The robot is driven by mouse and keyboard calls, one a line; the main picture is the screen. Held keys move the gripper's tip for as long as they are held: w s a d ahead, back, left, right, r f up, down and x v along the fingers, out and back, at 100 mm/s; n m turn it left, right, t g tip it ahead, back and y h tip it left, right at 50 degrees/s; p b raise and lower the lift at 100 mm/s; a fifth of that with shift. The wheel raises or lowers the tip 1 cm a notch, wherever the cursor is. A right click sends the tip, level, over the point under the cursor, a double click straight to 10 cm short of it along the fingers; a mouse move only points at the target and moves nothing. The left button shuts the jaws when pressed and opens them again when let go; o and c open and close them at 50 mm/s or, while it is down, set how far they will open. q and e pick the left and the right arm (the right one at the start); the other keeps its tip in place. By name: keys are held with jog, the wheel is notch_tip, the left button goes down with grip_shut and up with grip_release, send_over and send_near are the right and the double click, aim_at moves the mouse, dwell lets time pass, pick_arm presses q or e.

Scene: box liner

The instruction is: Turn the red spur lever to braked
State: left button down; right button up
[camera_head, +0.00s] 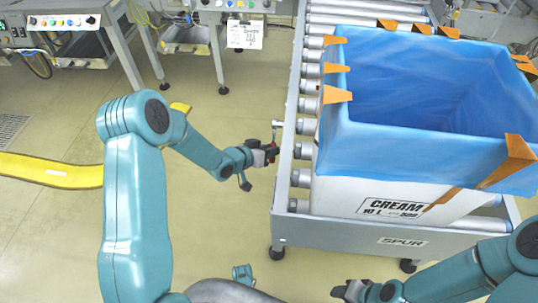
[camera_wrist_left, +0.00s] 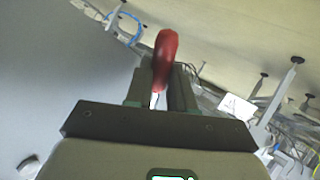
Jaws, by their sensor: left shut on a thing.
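The red spur lever (camera_head: 271,152) is on the side of the conveyor frame, mostly hidden by my left gripper in the head view. A pale metal piece shows just above it. My left gripper (camera_head: 264,157) is at the lever, shut on its red handle. In the left wrist view the red handle (camera_wrist_left: 166,50) rises between the two fingers of my left gripper (camera_wrist_left: 160,84), its rounded end sticking out beyond them. My right gripper (camera_head: 352,291) is low at the bottom edge, away from the lever; its jaws are too small to read.
A white box (camera_head: 335,196) marked CREAM, with a blue liner (camera_head: 400,150) and orange clips, stands on the roller conveyor (camera_head: 350,232) labelled SPUR. A yellow floor strip (camera_head: 50,170) lies at left. Workbenches (camera_head: 65,40) stand at the back. Floor left of the conveyor is mostly clear.

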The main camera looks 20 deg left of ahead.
pick_arm(q)
jog(key=shift+w, duration=0.1)
dwell(0.3)
jog(key=c, duration=1.2)
grip_release()
jog(key=shift+c, duration=0.2)
jog(key=p+v, duration=0.4)
jog(key=v, duration=1.2)
jog(key=shift+r, duration=0.1)
